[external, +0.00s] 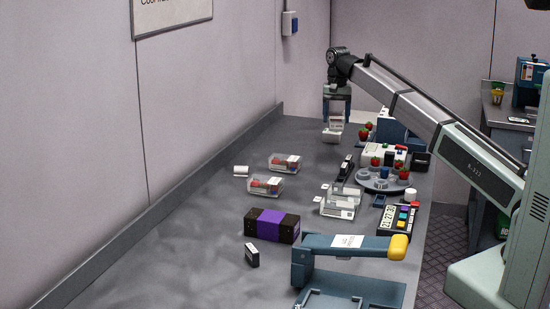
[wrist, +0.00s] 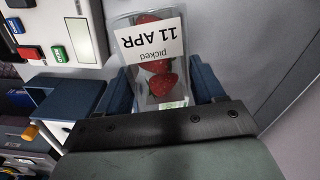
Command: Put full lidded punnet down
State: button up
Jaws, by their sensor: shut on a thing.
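My gripper (external: 337,108) is at the far end of the bench, pointing down. In the wrist view its blue fingers (wrist: 162,82) are shut on the sides of a clear lidded punnet (wrist: 152,57). Red strawberries show inside it. A white label on its lid reads "picked 11 APR". In the external view this punnet (external: 334,134) is small beneath the fingers; I cannot tell whether it touches the bench. Two other clear punnets with red berries, one farther (external: 285,163) and one nearer (external: 266,186), sit on the bench to the left.
Clear empty-looking containers (external: 340,204) stand mid-bench. A round grey tray (external: 383,182) with strawberries and cups is at right. A black and purple box (external: 271,225), a keypad device (external: 397,220) and a blue press (external: 345,246) stand nearer. The bench's left side is mostly clear.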

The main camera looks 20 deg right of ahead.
jog(key=w+a+f+m, duration=0.1)
jog(key=w+a+m, duration=0.2)
jog(key=w+a, duration=0.55)
jog(key=shift+w+d+f, duration=0.2)
jog(key=shift+w+f, duration=0.1)
jog(key=shift+f, duration=1.35)
jog(key=shift+w+d+f, duration=0.25)
jog(key=shift+w+f, duration=0.1)
jog(key=shift+f, duration=1.3)
jog(key=shift+w+d+f, duration=0.2)
jog(key=shift+w+f, duration=0.1)
jog(key=shift+f, duration=1.35)
jog(key=shift+f, duration=0.1)
jog(key=o, duration=1.1)
notch_tip(320, 180, up, 12)
jog(key=shift+r, duration=0.15)
